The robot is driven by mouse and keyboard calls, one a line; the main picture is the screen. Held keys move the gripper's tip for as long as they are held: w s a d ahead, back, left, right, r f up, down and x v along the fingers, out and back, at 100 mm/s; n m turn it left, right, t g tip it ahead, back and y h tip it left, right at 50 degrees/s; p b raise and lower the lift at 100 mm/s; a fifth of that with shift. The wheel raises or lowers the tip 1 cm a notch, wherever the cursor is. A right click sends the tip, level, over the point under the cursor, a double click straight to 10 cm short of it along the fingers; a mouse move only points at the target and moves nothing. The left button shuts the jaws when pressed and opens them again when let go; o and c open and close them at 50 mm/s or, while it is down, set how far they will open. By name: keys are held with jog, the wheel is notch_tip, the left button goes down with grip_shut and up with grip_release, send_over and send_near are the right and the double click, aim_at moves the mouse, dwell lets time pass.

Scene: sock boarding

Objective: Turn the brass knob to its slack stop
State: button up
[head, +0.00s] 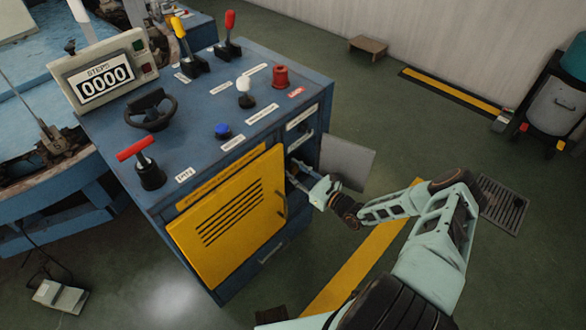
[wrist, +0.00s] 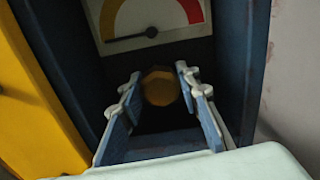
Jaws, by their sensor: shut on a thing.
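The brass knob (wrist: 161,88) sits in a dark recess of the blue cabinet, below a dial gauge (wrist: 150,22). In the head view my gripper (head: 300,180) reaches into an opening on the cabinet's right side, beside the yellow door. The knob is hidden there.
The blue cabinet (head: 262,92) carries levers, buttons and a handwheel (head: 151,109) on top. A counter display (head: 105,82) reads 0000. The yellow door (head: 230,215) is left of my gripper, and a grey panel (head: 346,160) stands out to its right. The floor at right is mostly clear.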

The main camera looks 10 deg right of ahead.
dwell(0.4)
jog(key=o, duration=1.2)
jog(key=v, duration=1.2)
